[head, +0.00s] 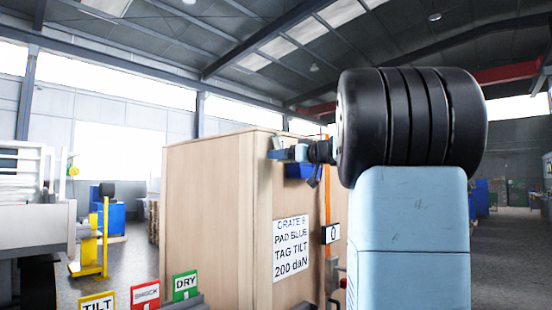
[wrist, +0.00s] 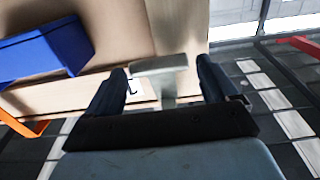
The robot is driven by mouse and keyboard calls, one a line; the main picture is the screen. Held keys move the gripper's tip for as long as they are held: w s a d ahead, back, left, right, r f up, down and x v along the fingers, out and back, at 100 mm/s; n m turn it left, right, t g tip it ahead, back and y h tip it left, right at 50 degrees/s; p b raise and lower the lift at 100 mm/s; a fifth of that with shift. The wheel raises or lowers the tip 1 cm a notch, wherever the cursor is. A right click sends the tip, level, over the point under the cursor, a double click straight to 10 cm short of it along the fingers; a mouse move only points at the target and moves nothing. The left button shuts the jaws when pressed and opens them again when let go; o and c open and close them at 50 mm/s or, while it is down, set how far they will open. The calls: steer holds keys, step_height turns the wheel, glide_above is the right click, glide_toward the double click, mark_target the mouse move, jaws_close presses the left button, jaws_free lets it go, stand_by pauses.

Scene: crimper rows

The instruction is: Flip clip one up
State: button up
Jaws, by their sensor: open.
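A pale grey T-shaped piece (wrist: 160,66), which looks like a clip lever, stands between the two dark fingers of my gripper (wrist: 161,72) in the wrist view. The fingers are open, with a gap on each side of its stem. I cannot tell whether it is clip one. A white label (wrist: 140,91) with a black mark lies behind it, partly hidden. In the head view my gripper (head: 278,154) is small, at the upper right part of the wooden crate (head: 215,215). The clip cannot be made out there.
A blue box-like part (wrist: 35,52) is left of the fingers; a blue part (head: 300,171) also shows below my gripper in the head view. The crate's sign (head: 291,249) reads PAD BLUE, TAG TILT, 200 daN. TILT (head: 97,305), SHOCK (head: 145,294) and DRY (head: 186,284) cards stand front left.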

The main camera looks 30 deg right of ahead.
steer(key=shift+x, duration=1.95)
steer(key=c, duration=1.4)
steer(key=shift+s, duration=0.1)
steer(key=shift+d, duration=0.1)
